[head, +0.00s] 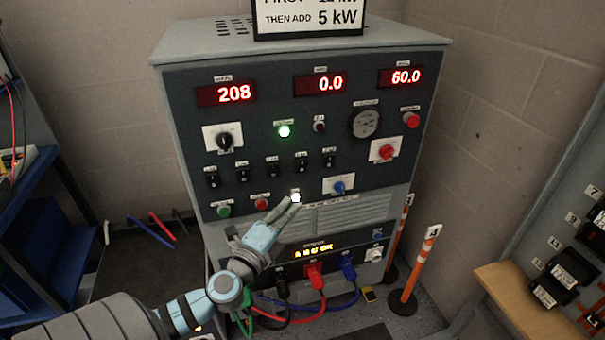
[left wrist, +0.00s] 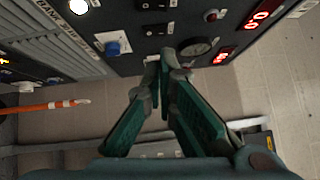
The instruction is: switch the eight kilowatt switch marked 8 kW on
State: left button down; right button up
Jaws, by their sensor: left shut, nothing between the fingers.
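A row of several small black switches (head: 273,168) runs across the middle of the dark panel (head: 260,120). Their labels are too small to read, so I cannot tell which is marked 8 kW or how each is set. Part of the row shows in the left wrist view (left wrist: 155,30). My left gripper (head: 293,204) is shut and empty, below the row near a white lit lamp or button (head: 296,196). In the left wrist view its green fingers (left wrist: 165,58) meet at the tips. I cannot tell whether they touch the panel. My right gripper is not in view.
Above the switches are a black rotary knob (head: 225,140), a lit green lamp (head: 284,131) and displays reading 208, 0.0 and 60.0. A blue knob (head: 339,187) lies right of my gripper. Thick cables (head: 315,285) plug in below. Orange-white posts (head: 419,265) stand at right.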

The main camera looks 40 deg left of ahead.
aim_at(303, 174)
pick_arm(q)
jog(key=w+a, duration=0.1)
jog(key=w, duration=0.2)
jog(key=w+a+r, duration=0.1)
jog(key=w+a, duration=0.1)
jog(key=w, duration=0.2)
jog(key=w+a+p, duration=0.1)
jog(key=w+a, duration=0.1)
jog(key=w, duration=0.2)
jog(key=shift+w+r, duration=0.15)
jog(key=shift+d, duration=0.1)
